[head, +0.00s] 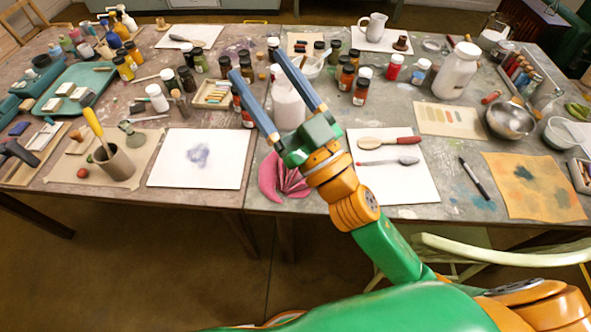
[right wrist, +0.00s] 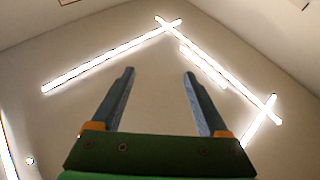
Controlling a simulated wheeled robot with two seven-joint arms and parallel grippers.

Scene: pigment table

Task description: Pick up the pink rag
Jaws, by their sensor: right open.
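The pink rag (head: 283,178) lies folded or fanned near the front edge of the table, between two white sheets. My right gripper (head: 268,97) is raised in front of the table in the head view. Its blue fingers are spread, with nothing between them, and appear above and beyond the rag in the picture. Its wrist overlaps the upper part of the rag's area. In the right wrist view the same gripper (right wrist: 158,88) points up at the ceiling, fingers apart and empty. My left gripper is not in view.
A large white jar (head: 288,105) stands behind the gripper. A white sheet with a blue smudge (head: 199,158) is left of the rag. A sheet with a wooden spoon (head: 375,144) is right. Bottles crowd the back. A pale green chair (head: 500,252) stands at front right.

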